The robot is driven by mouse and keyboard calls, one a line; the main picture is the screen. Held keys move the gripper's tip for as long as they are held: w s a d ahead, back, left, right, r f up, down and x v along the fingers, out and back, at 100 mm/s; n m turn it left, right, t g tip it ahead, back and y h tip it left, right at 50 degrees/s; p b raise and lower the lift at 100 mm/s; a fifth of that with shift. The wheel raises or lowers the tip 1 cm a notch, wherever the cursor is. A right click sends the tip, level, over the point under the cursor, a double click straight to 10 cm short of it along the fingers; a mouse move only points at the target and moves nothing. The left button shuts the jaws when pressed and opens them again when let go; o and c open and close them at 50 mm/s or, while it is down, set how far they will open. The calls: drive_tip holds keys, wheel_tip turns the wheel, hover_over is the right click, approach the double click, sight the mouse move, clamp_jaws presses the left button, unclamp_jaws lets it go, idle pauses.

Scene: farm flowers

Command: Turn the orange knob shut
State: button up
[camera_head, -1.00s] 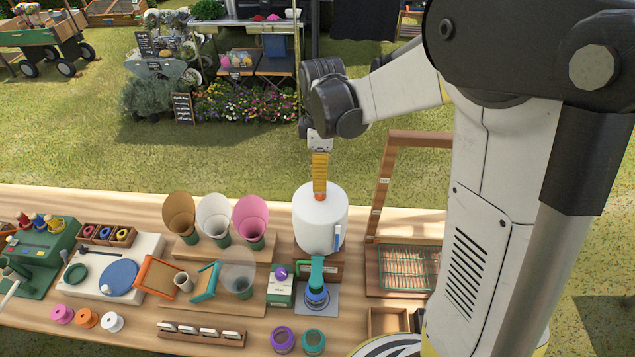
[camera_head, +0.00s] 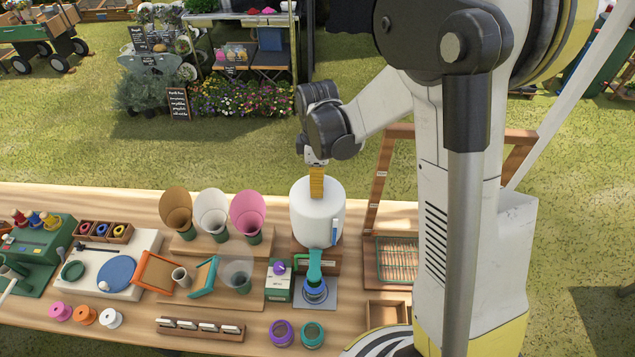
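A white cylindrical tank (camera_head: 316,221) with a blue strip on its right side stands on the wooden table. My gripper (camera_head: 317,194) points straight down at the middle of the tank's top, and its yellow fingers reach the lid. The orange knob is not visible now; the fingers cover the place where it showed earlier. I cannot tell whether the fingers are open or shut on it. Below the tank, a teal spout (camera_head: 315,265) stands over a blue cup-like piece (camera_head: 315,290).
Brown, white and pink cones (camera_head: 247,213) stand left of the tank. A white-green box with a purple knob (camera_head: 279,279) is in front. A wooden frame (camera_head: 375,190) rises close on the right. Purple and teal rings (camera_head: 282,333) lie near the front.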

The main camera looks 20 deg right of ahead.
drive_tip(key=shift+m+b, duration=0.35)
drive_tip(key=shift+m, duration=0.15)
drive_tip(key=m+b, duration=0.2)
drive_tip(key=shift+f+m, duration=0.15)
drive_tip(key=shift+m, duration=0.25)
drive_tip(key=m+b, duration=0.2)
drive_tip(key=m, duration=0.3)
drive_tip(key=shift+b, duration=0.35)
drive_tip(key=m+b, duration=0.1)
drive_tip(key=m, duration=0.4)
drive_tip(key=shift+b, duration=0.3)
drive_tip(key=m+b, duration=0.1)
drive_tip(key=m, duration=0.3)
drive_tip(key=shift+m, duration=0.3)
drive_tip(key=o, duration=1.2)
drive_tip(key=shift+r, duration=0.2)
